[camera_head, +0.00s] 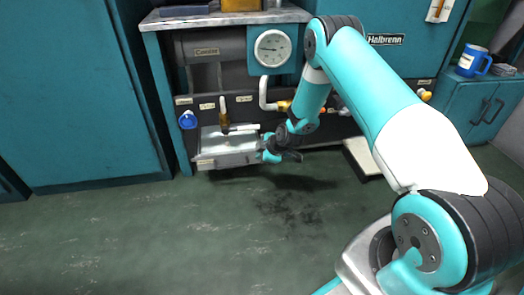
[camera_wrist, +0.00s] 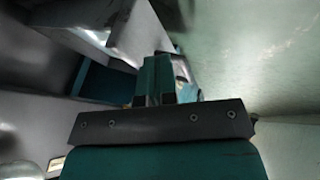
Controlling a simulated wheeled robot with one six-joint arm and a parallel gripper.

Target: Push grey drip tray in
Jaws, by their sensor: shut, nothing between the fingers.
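The grey drip tray (camera_head: 226,160) sticks out at the bottom of the motor cabinet, below the brown-handled tap, in the head view. My gripper (camera_head: 266,156) is at the right end of the tray's front, very close to it. I cannot tell whether they touch. In the wrist view my gripper's two teal fingers (camera_wrist: 165,78) are together with nothing between them. A pale grey surface just beyond the fingertips, likely the tray (camera_wrist: 146,35), shows there. The tray's right end is partly hidden by my gripper.
A round gauge (camera_head: 272,48), a blue knob (camera_head: 187,120) and a brown-handled tap (camera_head: 224,118) are on the cabinet above the tray. A teal cabinet (camera_head: 75,95) stands at the left. The green floor (camera_head: 170,235) in front is clear.

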